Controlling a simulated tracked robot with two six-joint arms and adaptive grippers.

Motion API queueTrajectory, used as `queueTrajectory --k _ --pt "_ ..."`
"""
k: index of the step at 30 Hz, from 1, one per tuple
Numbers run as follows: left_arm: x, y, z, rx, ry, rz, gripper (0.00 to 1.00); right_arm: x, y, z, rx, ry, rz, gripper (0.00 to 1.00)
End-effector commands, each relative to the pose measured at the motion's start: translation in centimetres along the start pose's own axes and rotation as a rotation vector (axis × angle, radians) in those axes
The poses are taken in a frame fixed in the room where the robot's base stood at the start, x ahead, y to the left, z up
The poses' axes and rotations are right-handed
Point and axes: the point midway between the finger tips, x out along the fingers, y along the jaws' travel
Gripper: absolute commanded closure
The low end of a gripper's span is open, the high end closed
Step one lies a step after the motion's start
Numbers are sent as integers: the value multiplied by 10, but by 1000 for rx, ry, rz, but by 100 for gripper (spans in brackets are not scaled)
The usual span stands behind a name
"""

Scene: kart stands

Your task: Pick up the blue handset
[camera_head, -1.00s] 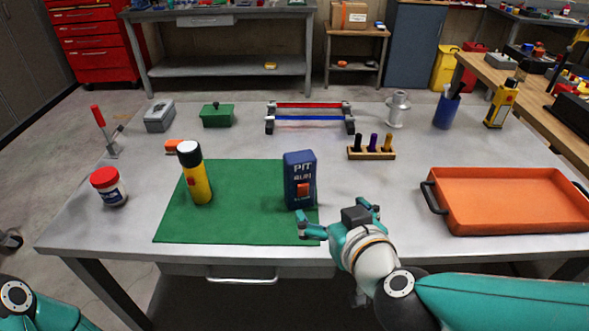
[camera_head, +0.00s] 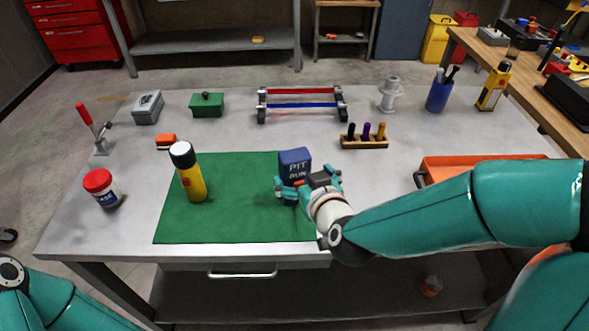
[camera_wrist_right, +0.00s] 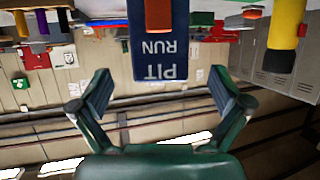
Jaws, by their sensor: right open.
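The blue handset (camera_head: 294,161), labelled PIT RUN, stands upright on the green mat (camera_head: 230,222) near its right edge. My right gripper (camera_head: 308,183) is in front of it, level with its body, and hides its lower part. In the right wrist view the handset (camera_wrist_right: 158,42) appears upside down, centred between the tips of the open right gripper (camera_wrist_right: 160,85), with a gap on each side. I cannot tell how deep it sits between the fingers. My left gripper is out of view.
A yellow flashlight (camera_head: 190,178) stands on the mat to the left. A pen rack (camera_head: 364,142) stands behind right. The orange tray (camera_head: 470,163) is partly hidden by my right arm. The mat's front is clear.

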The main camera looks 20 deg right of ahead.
Motion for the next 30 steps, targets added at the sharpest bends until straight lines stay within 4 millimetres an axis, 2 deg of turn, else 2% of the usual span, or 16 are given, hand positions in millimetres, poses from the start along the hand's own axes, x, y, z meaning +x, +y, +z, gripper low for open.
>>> queueTrajectory --k 4,13,21,25,30 --pt "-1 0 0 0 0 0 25 25 0 2 0 -3 0 0" --pt "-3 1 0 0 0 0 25 43 1 2 0 -2 0 0" --pt "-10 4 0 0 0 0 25 79 1 2 1 -2 2 0" --pt "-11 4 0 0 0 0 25 87 1 2 1 -1 2 0" --pt "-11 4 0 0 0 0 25 88 1 2 1 0 1 0"
